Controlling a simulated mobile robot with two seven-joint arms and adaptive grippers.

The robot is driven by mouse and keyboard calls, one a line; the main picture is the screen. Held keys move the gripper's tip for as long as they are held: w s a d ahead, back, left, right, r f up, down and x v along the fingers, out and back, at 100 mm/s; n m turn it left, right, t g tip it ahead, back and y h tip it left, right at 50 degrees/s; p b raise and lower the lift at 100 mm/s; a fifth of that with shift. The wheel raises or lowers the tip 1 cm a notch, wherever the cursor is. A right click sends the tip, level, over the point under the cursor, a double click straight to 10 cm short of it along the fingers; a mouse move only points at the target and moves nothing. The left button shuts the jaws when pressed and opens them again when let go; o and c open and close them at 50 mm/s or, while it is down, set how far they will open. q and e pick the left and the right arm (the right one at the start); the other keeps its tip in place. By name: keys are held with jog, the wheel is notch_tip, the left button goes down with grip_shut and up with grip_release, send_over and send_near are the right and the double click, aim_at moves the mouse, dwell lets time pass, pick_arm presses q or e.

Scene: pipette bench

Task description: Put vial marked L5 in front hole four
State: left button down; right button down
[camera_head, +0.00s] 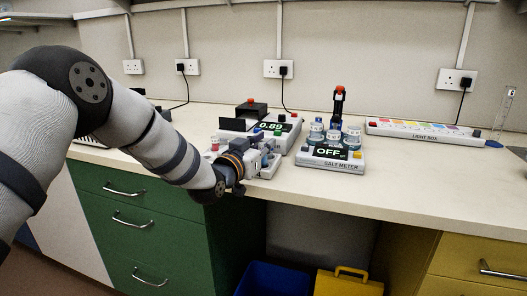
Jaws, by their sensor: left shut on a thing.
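My left arm comes in from the left, and its gripper (262,158) is low over the bench near the front edge. It is shut on what looks like a small vial; the vial is mostly hidden by the fingers and no label can be read. Small pale and bluish parts crowd around the fingers, beside the instrument reading 0.89 (285,128). The holes, their order and the mark L5 cannot be made out at this size. My right gripper is not in view.
Right of the gripper stands the salt meter (337,166), showing OFF, with several blue-labelled bottles behind its display. A light box (420,133) and a measuring cylinder (503,112) stand farther right. The bench front right of the salt meter is clear. A blue bin (270,281) is below.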

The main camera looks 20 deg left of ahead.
pick_arm(q)
jog(key=shift+f, duration=0.75)
jog(key=shift+f, duration=0.35)
jog(key=c, duration=1.5)
grip_release()
jog(key=shift+o, duration=0.2)
